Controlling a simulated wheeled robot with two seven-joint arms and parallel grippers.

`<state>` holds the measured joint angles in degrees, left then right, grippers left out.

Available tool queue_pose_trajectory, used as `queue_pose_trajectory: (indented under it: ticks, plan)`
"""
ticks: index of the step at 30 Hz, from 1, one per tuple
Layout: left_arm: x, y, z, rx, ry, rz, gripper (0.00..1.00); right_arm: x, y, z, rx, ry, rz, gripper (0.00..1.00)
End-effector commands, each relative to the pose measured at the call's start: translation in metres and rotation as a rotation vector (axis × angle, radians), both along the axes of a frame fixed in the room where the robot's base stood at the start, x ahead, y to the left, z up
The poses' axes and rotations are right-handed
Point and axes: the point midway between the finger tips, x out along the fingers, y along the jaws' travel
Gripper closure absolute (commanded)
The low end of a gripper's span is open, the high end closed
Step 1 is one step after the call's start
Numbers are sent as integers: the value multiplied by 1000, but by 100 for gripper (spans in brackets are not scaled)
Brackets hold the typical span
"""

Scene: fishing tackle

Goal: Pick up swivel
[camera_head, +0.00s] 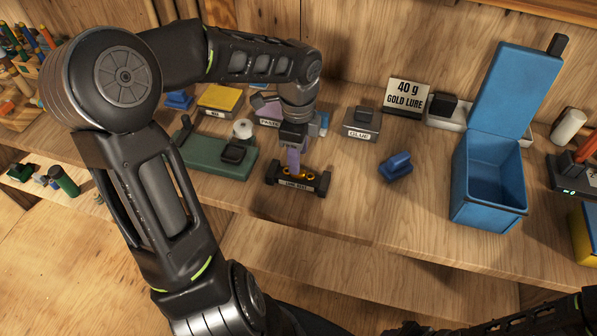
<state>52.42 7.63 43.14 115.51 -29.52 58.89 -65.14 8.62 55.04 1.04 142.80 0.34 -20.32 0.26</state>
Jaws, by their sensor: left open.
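My left gripper (293,168) points down over a small black stand (299,185) with a pale label, at the middle of the bench. Its jaws are open, with small gold pieces (311,174) right at the fingertips. I cannot tell whether the jaws touch them. No piece can be clearly told as the swivel; it may be small or hidden by the gripper. Part of my right arm (500,318) shows at the bottom right, but its gripper is out of view.
A green base (205,160) stands left of the stand. A blue clip-like object (396,167) lies to the right, and an open blue box (488,205) stands further right. A glue box (361,124) and a "40 g gold lure" sign (407,97) stand behind. Bare wood lies in front.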

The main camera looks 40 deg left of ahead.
Motion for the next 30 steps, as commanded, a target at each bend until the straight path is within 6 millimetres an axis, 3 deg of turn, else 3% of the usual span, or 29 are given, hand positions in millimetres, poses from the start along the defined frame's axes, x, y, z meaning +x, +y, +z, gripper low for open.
queue_pose_trajectory:
  ticks: [9, 28, 30]
  plan:
    - [-2, -2, -42, -2, 2, 0, 53, -1, 0, 3, -2, 2, -1, 64]
    - [-1, -2, -44, 0, 0, 1, 53, -1, 0, 3, -1, 1, -1, 64]
    - [-1, -2, -44, 0, 0, 1, 58, -1, 0, 3, -1, 1, -1, 64]
